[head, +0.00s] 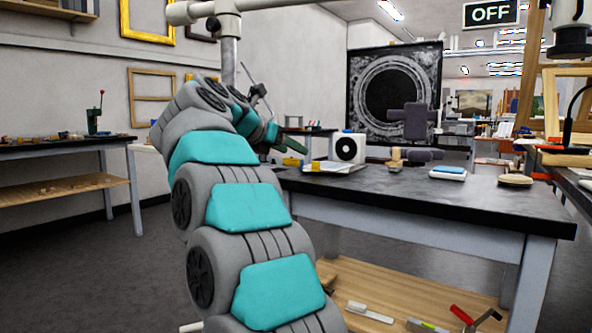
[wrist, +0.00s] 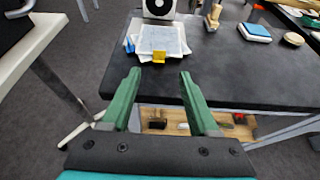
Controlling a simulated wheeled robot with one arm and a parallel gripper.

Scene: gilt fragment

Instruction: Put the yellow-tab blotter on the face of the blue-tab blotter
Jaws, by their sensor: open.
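The yellow-tab blotter (wrist: 160,39) is a pale flat sheet whose yellow tab faces me, on the dark table near its edge. It also shows in the head view (head: 336,167). White sheets lie around or under it, and a small blue patch (wrist: 130,45) shows at their left. I cannot tell whether this patch is the blue-tab blotter's tab. My gripper (wrist: 160,74) is open and empty, its green fingers apart, short of the yellow tab. In the head view my gripper (head: 291,146) is left of the table's far end.
A white box with a black disc (head: 347,148) stands behind the sheets. A white block with a blue top (head: 448,172) and a round pale pad (head: 515,180) lie farther right on the table (head: 400,189). A wooden-handled tool (wrist: 212,17) stands between. The table's front is clear.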

